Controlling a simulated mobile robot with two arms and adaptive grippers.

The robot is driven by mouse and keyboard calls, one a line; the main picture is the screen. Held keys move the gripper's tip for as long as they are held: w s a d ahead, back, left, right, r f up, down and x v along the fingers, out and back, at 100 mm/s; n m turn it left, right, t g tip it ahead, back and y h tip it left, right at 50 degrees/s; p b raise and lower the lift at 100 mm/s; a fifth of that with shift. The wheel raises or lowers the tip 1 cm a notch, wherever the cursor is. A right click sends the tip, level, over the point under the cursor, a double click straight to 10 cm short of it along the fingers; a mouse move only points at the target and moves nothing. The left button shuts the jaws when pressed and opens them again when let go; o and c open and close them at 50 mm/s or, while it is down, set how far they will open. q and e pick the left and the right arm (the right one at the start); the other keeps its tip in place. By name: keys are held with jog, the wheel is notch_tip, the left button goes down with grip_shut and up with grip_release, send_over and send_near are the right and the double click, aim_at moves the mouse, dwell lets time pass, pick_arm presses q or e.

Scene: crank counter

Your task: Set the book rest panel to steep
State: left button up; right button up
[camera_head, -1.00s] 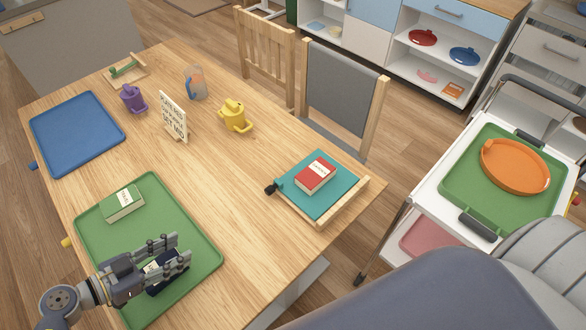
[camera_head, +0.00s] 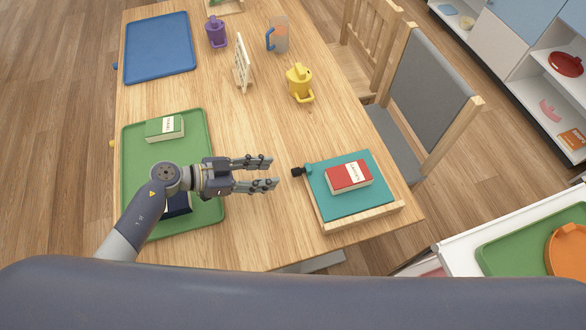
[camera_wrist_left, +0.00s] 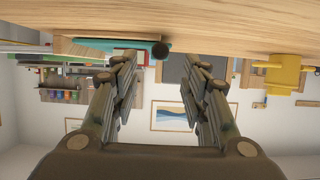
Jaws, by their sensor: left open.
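The book rest is a teal panel (camera_head: 325,204) in a wooden frame at the near right of the table. The panel looks nearly flat. A red book (camera_head: 348,176) lies on it. A black knob (camera_head: 298,171) sticks out from its left side. My left gripper (camera_head: 273,173) is open and empty, a little left of the knob and apart from it, pointing right. In the left wrist view the picture is upside down; the knob (camera_wrist_left: 164,46) and the teal panel edge (camera_wrist_left: 120,44) show beyond the open fingers (camera_wrist_left: 155,75). My right gripper is not in view.
A green tray (camera_head: 140,150) with a green book (camera_head: 165,128) and a dark book (camera_head: 178,206) lies at left. A blue tray (camera_head: 158,48), purple can (camera_head: 216,32), standing sign (camera_head: 242,64), pitcher (camera_head: 280,36) and yellow can (camera_head: 300,82) stand farther back. A chair (camera_head: 430,85) is at right.

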aim_at(292, 172)
pick_arm(q)
jog(key=x, duration=0.8)
jog(key=shift+a, duration=0.1)
grip_shut()
